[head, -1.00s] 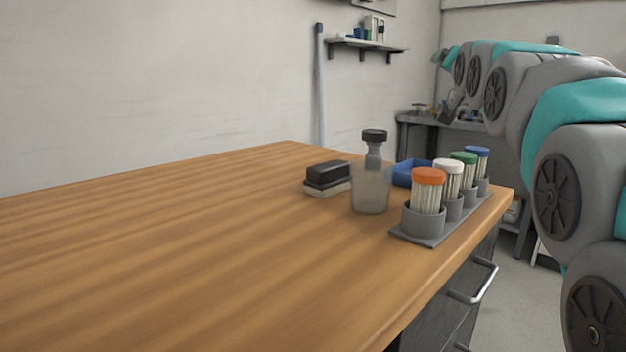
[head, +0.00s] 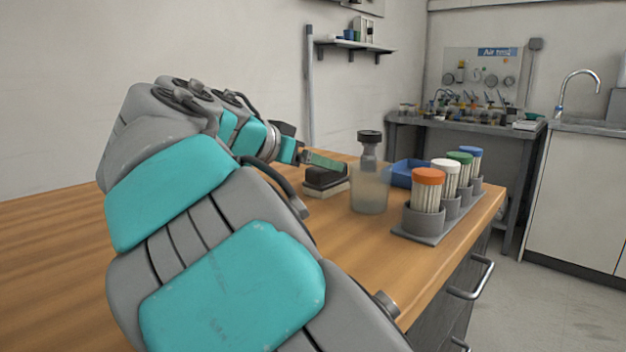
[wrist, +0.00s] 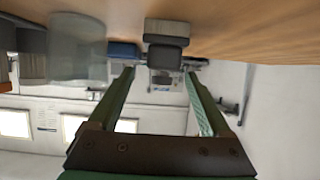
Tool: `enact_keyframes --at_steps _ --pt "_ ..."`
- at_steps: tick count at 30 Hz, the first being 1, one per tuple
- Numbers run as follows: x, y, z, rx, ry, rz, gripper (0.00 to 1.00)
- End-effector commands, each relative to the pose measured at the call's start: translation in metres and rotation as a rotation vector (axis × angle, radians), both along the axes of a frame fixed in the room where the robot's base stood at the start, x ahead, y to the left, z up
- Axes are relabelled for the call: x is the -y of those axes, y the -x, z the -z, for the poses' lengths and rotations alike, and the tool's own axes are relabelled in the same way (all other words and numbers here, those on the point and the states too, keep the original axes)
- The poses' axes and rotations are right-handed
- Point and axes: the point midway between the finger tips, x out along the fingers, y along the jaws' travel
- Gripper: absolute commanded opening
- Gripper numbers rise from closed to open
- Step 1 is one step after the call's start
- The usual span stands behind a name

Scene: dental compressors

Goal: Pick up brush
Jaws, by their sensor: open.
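The brush, a dark block with a paler underside (head: 326,186), lies on the wooden tabletop left of a cloudy cup. My gripper (head: 338,166) is open and empty, and in the head view its green fingers overlap the top of the brush. In the wrist view, which is upside down, the brush (wrist: 166,45) shows ahead, in line with the gap between the fingers (wrist: 160,75). The fingers seem apart from the brush. The head view hides part of the brush's top behind the fingers.
The cup (head: 369,195) with a black-topped thing in it stands close right of the brush. Behind it is a blue tray (head: 402,173). A grey rack (head: 425,238) of capped tubs stands along the right table edge. The wooden tabletop (head: 345,245) in front is clear.

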Motion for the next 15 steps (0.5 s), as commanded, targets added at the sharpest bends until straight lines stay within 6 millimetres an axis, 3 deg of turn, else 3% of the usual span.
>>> enact_keyframes --at_steps 5,15 --pt "0.005 -0.002 0.004 0.002 0.01 0.023 0.82" --pt "0.025 -0.032 0.019 -0.001 0.009 0.022 0.82"
